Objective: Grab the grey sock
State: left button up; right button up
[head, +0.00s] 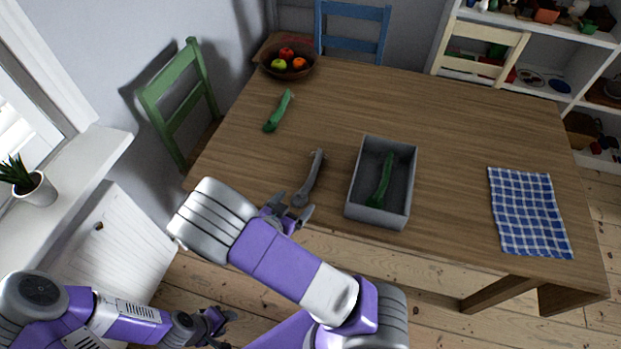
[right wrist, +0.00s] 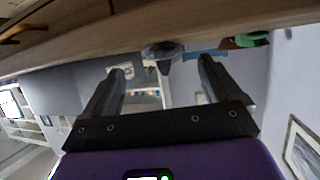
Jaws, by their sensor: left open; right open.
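The grey sock (head: 312,177) lies on the wooden table near its front edge, left of the grey box. In the right wrist view a grey shape (right wrist: 163,51), likely the sock's end, shows at the table edge between the fingers. My right gripper (head: 289,206) is open and empty at the sock's near end; I cannot tell whether it touches. Its open fingers show in the right wrist view (right wrist: 162,70). My left gripper (head: 220,327) is open, low beside the table, away from the sock.
A grey box (head: 356,199) holds a green sock-like item (head: 381,180). Another green one (head: 278,111) lies further back. A fruit bowl (head: 270,72) and a blue checked cloth (head: 529,212) are on the table (head: 450,130). Chairs stand around it.

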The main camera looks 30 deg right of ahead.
aim_at(302, 194)
jog(key=b+x, duration=0.1)
jog(key=x, duration=0.2)
jog(key=shift+w+a+f, duration=0.1)
jog(key=shift+w+f, duration=0.05)
jog(key=shift+w, duration=0.05)
jog(key=shift+w+d, duration=0.15)
jog(key=shift+d, duration=0.25)
jog(key=c, duration=1)
